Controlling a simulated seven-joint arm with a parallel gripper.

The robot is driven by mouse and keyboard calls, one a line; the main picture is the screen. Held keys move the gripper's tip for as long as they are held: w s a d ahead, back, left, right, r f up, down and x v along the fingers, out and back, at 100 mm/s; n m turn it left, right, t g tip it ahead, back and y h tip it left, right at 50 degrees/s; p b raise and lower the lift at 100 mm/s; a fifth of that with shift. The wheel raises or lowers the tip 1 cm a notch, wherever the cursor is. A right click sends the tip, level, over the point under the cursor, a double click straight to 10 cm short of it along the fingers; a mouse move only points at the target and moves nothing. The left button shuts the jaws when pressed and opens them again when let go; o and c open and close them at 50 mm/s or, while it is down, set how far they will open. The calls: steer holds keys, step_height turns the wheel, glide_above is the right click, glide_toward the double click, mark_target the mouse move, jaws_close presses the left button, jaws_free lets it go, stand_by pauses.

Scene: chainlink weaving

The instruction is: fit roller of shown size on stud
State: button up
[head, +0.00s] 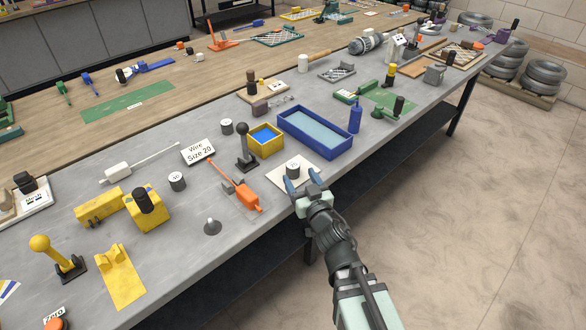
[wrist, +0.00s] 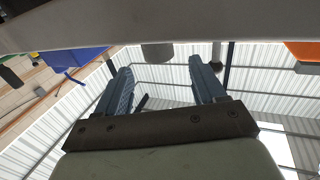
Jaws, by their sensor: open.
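A sign (head: 198,151) on the grey bench reads "Wire Size 20". Three small grey rollers with white labelled tops stand on the bench: one (head: 227,126) behind the sign, one (head: 177,181) left of it, and one (head: 293,170) on a white plate (head: 307,166). I cannot read their labels surely. A stud (head: 212,226) with a pale pin rises from a dark round base. My gripper (head: 299,179) is open and empty at the bench's front edge, close to the plate roller. In the wrist view a grey cylinder (wrist: 157,53), likely that roller, shows beyond the open fingers (wrist: 165,80).
An orange tool (head: 245,196) lies left of the plate. A blue tray (head: 315,133), yellow box (head: 266,140) and dark knobbed lever (head: 245,150) stand behind it. Yellow blocks and a yellow-knobbed lever (head: 50,250) are at left. Bench surface around the stud is clear.

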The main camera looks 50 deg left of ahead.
mark_target(295, 169)
steer(key=x, duration=0.6)
steer(key=shift+w+a, duration=0.2)
steer(key=shift+a, duration=0.05)
steer(key=c, duration=1.2)
steer(key=shift+o, duration=0.2)
steer(key=shift+r, duration=4.95)
steer(key=shift+f, duration=0.35)
